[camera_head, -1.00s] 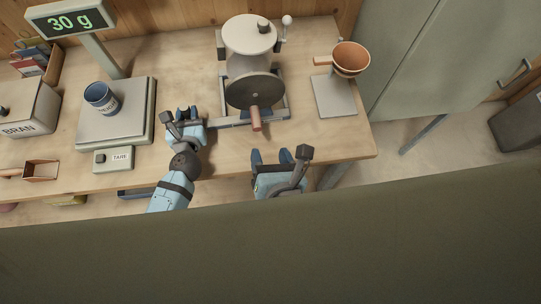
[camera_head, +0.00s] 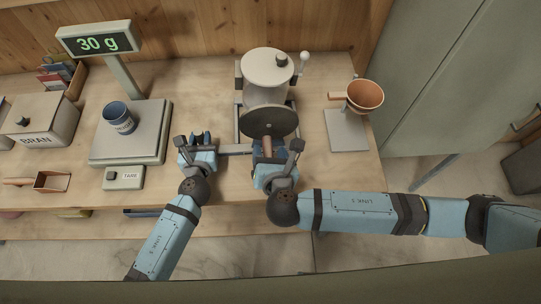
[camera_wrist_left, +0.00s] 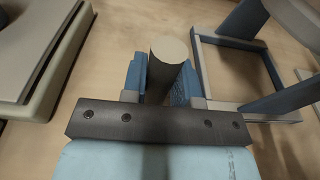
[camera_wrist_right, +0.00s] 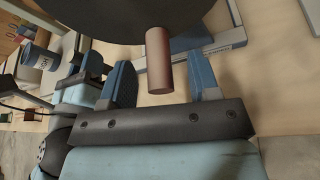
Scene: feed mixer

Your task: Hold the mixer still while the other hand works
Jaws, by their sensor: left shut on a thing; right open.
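The mixer has a pale drum (camera_head: 268,76), a dark wheel (camera_head: 262,123) at its front and a metal base frame (camera_head: 237,149). My left gripper (camera_head: 200,137) is at the frame's front left. In the left wrist view its fingers are shut on an upright round post (camera_wrist_left: 169,52) beside the frame (camera_wrist_left: 283,101). A reddish-brown crank handle (camera_wrist_right: 159,60) juts from the wheel. My right gripper (camera_head: 266,160) is open in front of the wheel.
A scale (camera_head: 130,130) reading 30 g bears a blue cup (camera_head: 118,118) at the left. A bran box (camera_head: 45,122) and a small scoop (camera_head: 52,181) lie further left. An orange funnel (camera_head: 365,96) stands on a stand (camera_head: 346,132) at the right.

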